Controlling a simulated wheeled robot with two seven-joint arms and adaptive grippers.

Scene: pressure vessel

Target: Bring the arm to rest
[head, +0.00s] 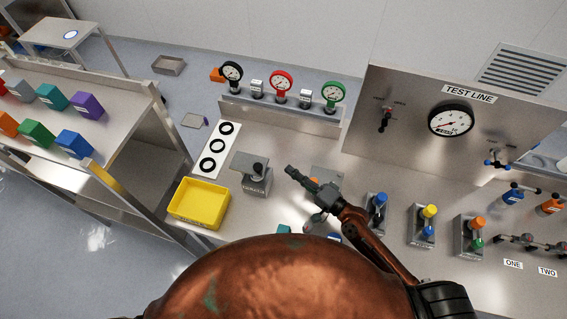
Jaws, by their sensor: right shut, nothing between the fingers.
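My right arm (375,235) comes in from the lower right and reaches over the steel bench. My right gripper (291,171) is shut and empty. I cannot tell how high the gripper is above the bench. My left gripper and arm are not in view.
The steel bench (390,170) carries a yellow tray (199,203), a white strip with black rings (214,150), gauges (281,82), valve blocks (421,226) and an upright test-line panel (410,125). A shelf with coloured boxes (87,105) stands left.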

